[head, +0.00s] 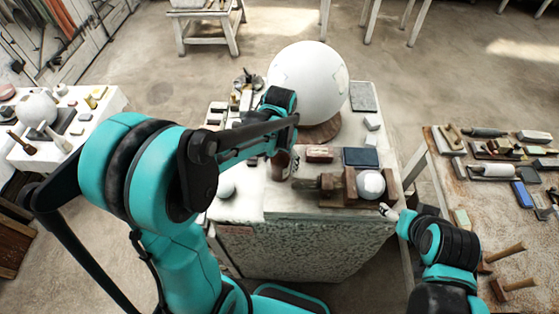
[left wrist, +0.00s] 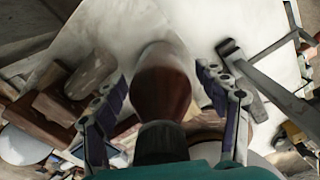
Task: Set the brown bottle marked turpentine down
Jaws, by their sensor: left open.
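The brown bottle (head: 281,166) stands on the white worktop (head: 262,204), partly hidden behind my left arm and hand in the head view. In the left wrist view the bottle (left wrist: 164,88) has a dark cap toward the camera. My left gripper (head: 284,146) is open. Its two fingers (left wrist: 164,92) are on either side of the bottle, with a gap visible on both sides. No label can be read. My right gripper (head: 389,212) is near the right front corner of the worktop, its jaws too small to judge.
A large white sphere (head: 308,80) stands behind the bottle. A wooden clamp-like piece (head: 330,185) and a small white sphere (head: 370,184) are to its right, with a dark blue block (head: 360,157) behind. A tool-covered table (head: 480,215) stands right.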

